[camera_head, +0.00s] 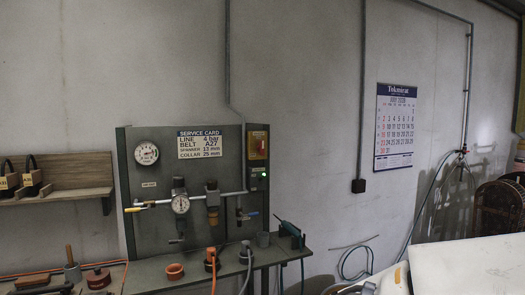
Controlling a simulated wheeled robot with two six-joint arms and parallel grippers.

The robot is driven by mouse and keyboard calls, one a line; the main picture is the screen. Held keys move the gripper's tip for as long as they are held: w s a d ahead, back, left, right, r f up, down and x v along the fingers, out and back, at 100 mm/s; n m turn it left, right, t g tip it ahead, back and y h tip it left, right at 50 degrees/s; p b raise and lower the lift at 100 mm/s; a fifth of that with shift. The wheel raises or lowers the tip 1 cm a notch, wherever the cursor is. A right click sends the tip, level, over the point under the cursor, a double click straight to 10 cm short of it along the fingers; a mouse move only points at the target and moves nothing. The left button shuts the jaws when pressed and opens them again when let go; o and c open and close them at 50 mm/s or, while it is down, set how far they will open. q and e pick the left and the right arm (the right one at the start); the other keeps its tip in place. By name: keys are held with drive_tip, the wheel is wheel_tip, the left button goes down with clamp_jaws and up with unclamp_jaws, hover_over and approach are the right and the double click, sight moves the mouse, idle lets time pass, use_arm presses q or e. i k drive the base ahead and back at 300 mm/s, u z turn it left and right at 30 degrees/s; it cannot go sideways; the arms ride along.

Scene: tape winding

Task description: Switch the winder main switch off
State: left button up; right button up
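A yellow plate with a red switch (258,145) is mounted at the upper right of the grey service panel (150,190). I cannot tell whether this is the winder main switch, because its lettering is too small to read. Its on or off position is also unclear. A small green light (264,174) glows just below it. Neither of my grippers is in view.
A bench (200,272) below holds an orange ring, plugs and tools. A wooden shelf (75,180) is left; a white surface (470,268) fills the lower right. A calendar (395,125) hangs right.

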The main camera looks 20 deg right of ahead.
sight(260, 148)
drive_tip(key=k, duration=0.6)
drive_tip(key=z, duration=0.6)
drive_tip(key=i, duration=1.45)
drive_tip(key=u, duration=0.55)
